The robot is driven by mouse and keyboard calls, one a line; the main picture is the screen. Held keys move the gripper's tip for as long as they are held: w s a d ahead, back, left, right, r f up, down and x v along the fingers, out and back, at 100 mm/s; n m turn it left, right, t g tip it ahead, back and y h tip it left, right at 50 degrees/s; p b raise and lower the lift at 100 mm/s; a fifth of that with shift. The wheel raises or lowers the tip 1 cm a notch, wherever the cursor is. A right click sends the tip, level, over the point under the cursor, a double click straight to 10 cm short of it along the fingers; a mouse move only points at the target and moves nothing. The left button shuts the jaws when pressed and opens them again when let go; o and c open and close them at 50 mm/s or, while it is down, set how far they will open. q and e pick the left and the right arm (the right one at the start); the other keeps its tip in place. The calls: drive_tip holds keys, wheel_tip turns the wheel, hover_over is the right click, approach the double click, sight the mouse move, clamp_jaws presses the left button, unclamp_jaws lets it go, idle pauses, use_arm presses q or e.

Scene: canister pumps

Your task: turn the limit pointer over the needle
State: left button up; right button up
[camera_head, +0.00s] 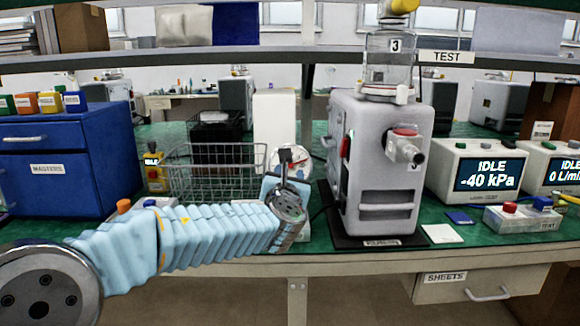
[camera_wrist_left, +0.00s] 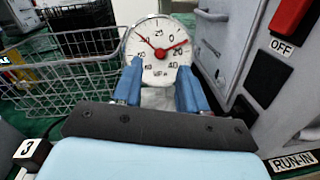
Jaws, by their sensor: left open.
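The round white gauge (camera_wrist_left: 158,68) stands upright, facing me in the left wrist view. Its dial carries numbers and two thin reddish hands that meet near the middle, one toward the upper left and one toward the upper right. I cannot surely tell needle from limit pointer. My left gripper (camera_wrist_left: 157,85) is open, with its blue fingers either side of the lower dial; nothing shows held, and contact cannot be told. In the head view, the gauge (camera_head: 303,158) is partly hidden behind my left gripper (camera_head: 285,156). My right gripper is out of view.
A grey pump (camera_head: 380,190) stands on a black base close right of the gauge. A wire basket (camera_head: 210,178) is close on the left. A blue drawer cabinet (camera_head: 75,165) stands farther left. Display boxes (camera_head: 468,195) and a switch box (camera_head: 515,220) are at right. A shelf crosses above.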

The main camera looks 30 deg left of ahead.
sight(291, 166)
use_arm(q)
drive_tip(key=shift+x, duration=2.35)
drive_tip(key=shift+c, duration=0.3)
clamp_jaws()
